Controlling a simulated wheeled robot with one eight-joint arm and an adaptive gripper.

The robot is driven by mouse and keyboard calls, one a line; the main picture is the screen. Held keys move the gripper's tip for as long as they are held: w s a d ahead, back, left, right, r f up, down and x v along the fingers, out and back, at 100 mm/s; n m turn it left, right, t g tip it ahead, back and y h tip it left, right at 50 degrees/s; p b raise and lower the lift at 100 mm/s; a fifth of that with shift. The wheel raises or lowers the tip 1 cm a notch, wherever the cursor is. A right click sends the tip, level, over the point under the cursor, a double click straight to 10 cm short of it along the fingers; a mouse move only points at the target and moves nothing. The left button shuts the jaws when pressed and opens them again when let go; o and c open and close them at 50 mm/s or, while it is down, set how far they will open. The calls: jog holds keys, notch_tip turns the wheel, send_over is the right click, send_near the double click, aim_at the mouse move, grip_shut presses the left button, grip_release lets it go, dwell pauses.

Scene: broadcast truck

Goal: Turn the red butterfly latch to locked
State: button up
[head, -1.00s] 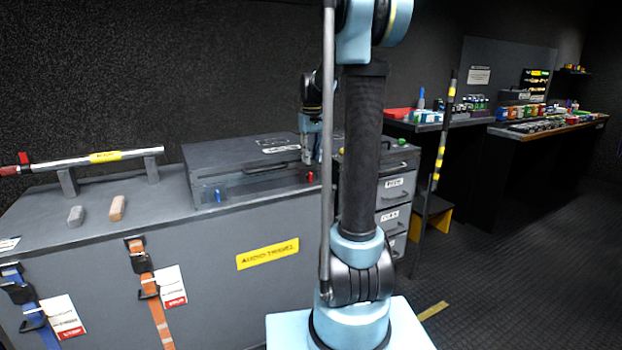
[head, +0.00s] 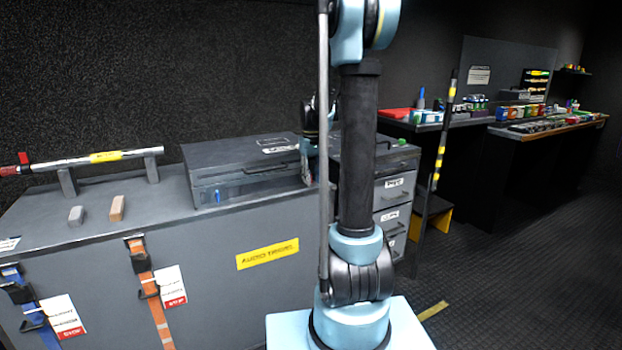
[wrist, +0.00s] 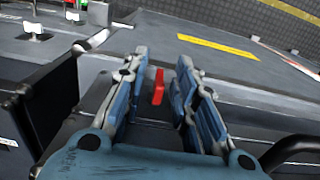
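The red butterfly latch (wrist: 158,87) shows in the wrist view as a small upright red tab between my two fingers. My gripper (wrist: 161,70) is open, with a finger on each side of the latch and a visible gap to each. In the head view my gripper (head: 308,168) is low at the right front of the dark case (head: 240,156), and the red latch is hidden there. A blue latch (head: 218,197) is on the left of the case front.
The case sits on a grey trunk with a yellow label (head: 267,254). A drawer unit (head: 393,190) stands close on the right. A rail (head: 90,159) and two small blocks (head: 117,208) are on the left of the trunk top.

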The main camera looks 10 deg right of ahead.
grip_shut()
jog(key=shift+d, duration=0.1)
jog(key=shift+w+d+g+y, duration=0.1)
jog(key=shift+g+y, duration=0.4)
jog(key=shift+y, duration=0.9)
jog(key=shift+o, duration=0.8)
grip_release()
jog(key=shift+r, duration=0.1)
jog(key=v, duration=1.1)
jog(key=shift+d+r, duration=0.15)
jog(key=shift+r, duration=0.2)
